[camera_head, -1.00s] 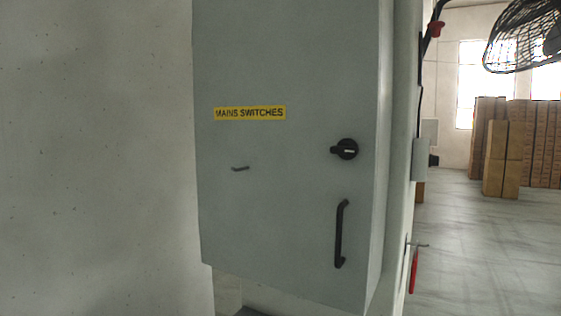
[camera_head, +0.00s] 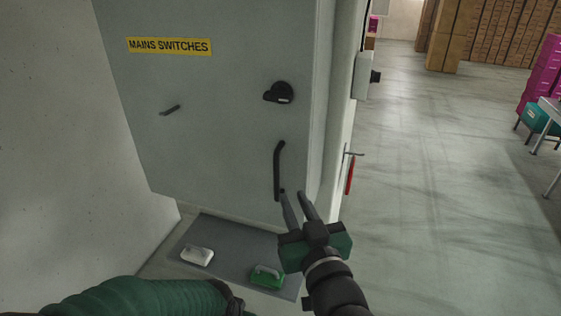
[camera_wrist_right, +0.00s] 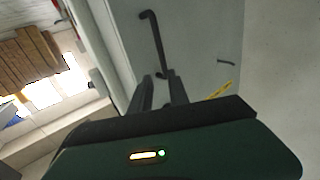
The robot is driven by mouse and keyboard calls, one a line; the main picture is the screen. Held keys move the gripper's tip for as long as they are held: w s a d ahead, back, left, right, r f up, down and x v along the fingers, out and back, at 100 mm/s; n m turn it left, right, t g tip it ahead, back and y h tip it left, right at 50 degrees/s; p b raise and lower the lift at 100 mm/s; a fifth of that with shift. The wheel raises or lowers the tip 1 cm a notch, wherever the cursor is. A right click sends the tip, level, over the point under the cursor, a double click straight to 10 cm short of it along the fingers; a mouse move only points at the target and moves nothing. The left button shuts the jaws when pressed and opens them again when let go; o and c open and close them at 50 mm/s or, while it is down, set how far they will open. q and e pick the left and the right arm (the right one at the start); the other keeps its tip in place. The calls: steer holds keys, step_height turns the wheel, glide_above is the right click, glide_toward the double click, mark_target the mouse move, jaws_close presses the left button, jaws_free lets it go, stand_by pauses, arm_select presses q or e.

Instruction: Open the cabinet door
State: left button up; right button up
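The grey cabinet door (camera_head: 215,110) is shut and carries a yellow "MAINS SWITCHES" label (camera_head: 169,46). A black rotary knob (camera_head: 279,92) sits on its right side, with a black vertical bar handle (camera_head: 278,171) below. My right gripper (camera_head: 296,196) is open, its fingertips by the handle's lower end; I cannot tell if they touch it. In the right wrist view, the two fingers (camera_wrist_right: 161,88) are apart and point at the handle (camera_wrist_right: 153,40), with its end near the gap between them. My left green arm shows at the bottom left; its gripper is out of view.
A red lever (camera_head: 349,175) is on the side to the right. Open floor (camera_head: 440,180) lies right, with cartons (camera_head: 490,30) behind.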

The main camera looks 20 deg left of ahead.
mark_target(278, 171)
steer(key=p+x, duration=0.1)
steer(key=x, duration=0.3)
steer(key=p+x, duration=0.1)
steer(key=x, duration=0.3)
steer(key=a+p+x, duration=0.1)
steer(key=x, duration=0.3)
steer(key=shift+s+f+p, duration=0.25)
steer(key=shift+s+p, duration=0.1)
steer(key=shift+w+a, duration=0.1)
steer(key=shift+a, duration=0.15)
steer(key=shift+d, duration=0.65)
steer(key=shift+w+d, duration=0.1)
steer(key=shift+d, duration=0.05)
steer(key=shift+c, duration=1.8)
steer(key=shift+a, duration=0.4)
jaws_close()
arm_select(q)
steer(key=r, duration=0.4)
steer(key=shift+w+a+r, duration=0.2)
steer(key=shift+w+a, duration=0.1)
steer(key=shift+a, duration=0.1)
arm_select(e)
steer(key=shift+d, duration=0.25)
